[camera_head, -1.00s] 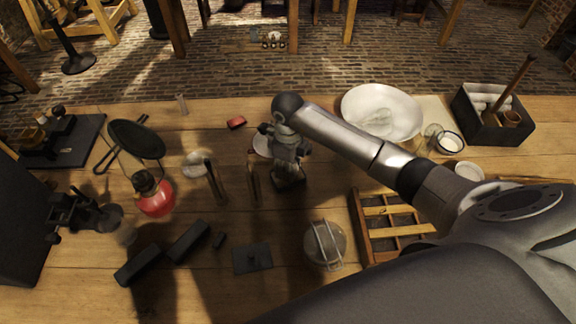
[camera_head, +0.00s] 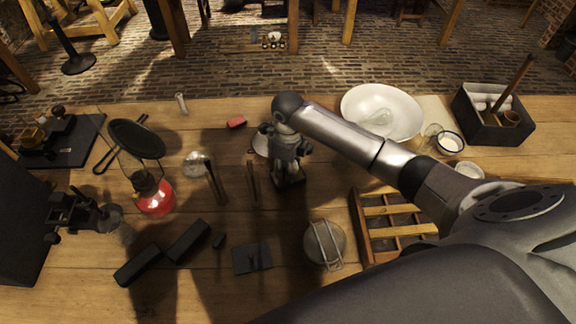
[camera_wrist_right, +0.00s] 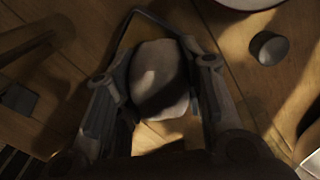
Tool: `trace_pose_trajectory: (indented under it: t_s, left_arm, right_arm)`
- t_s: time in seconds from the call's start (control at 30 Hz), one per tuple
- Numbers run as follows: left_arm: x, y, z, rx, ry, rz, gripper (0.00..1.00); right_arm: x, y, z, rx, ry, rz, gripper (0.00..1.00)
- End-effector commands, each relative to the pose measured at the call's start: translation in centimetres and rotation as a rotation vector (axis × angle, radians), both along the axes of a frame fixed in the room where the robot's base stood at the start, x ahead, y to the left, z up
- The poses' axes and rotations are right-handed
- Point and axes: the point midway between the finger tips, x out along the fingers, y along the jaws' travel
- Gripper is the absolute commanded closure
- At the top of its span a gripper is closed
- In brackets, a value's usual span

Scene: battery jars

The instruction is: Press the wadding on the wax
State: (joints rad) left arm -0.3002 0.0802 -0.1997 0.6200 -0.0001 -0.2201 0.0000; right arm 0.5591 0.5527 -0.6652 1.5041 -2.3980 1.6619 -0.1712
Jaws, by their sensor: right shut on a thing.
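My right gripper (camera_head: 290,176) points down over the middle of the table in the head view. In the right wrist view its fingers (camera_wrist_right: 158,100) are shut on a pale, rounded lump (camera_wrist_right: 160,78), which looks like the wadding. The fingers and the dark lower end of the gripper hide the lump in the head view. I cannot pick out the wax for sure, nor tell whether the lump touches anything beneath it. My left gripper is not in view.
A pale plate (camera_head: 261,146) lies partly behind the gripper. A wooden rack (camera_head: 358,228), a large white bowl (camera_head: 352,108) and a dark box (camera_head: 474,124) are to the right.

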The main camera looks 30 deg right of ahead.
Motion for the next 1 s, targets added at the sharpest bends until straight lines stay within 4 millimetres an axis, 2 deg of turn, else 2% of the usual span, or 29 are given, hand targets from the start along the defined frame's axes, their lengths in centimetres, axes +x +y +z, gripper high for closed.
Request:
trace_pose_trajectory:
  t_s: [0.83, 1.0]
  left_arm:
    - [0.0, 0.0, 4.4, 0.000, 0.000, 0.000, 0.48]
    - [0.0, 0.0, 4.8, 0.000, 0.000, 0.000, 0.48]
  right_arm:
    - [0.0, -0.1, 6.4, -0.002, 0.001, 0.000, 0.83]
    - [-0.1, 0.0, 7.0, 0.000, 0.002, 0.000, 0.83]
